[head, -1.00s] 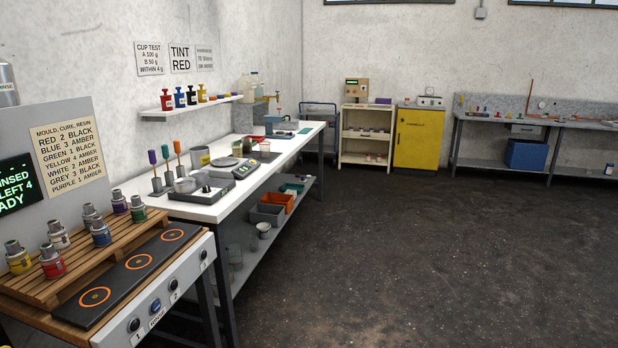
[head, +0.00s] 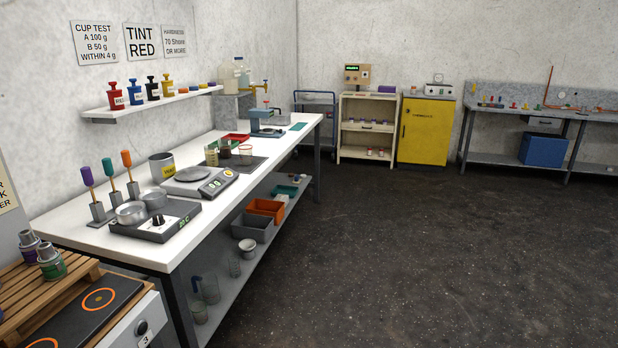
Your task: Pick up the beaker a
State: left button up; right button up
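Several small beakers stand together on a dark mat (head: 250,163) on the long white bench. One beaker (head: 211,156) at the left looks yellowish, one (head: 225,149) holds something dark, and one (head: 245,154) at the right has a reddish tint. I cannot read any letter on them, so I cannot tell which is beaker a. More clear vessels stand on the bench's lower shelf, among them a jug (head: 210,290) at the near end. Neither of my grippers is in the head view.
A pallet (head: 20,290) is at near left. The dark floor (head: 400,260) to the right is clear.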

aim_at(211, 149)
jog(key=i, duration=1.6)
jog(key=i+u, duration=0.1)
jog(key=i, duration=0.4)
jog(key=i+l+u, duration=0.1)
jog(key=i, duration=0.4)
jog(key=i+l+u, duration=0.1)
jog(key=i, duration=0.35)
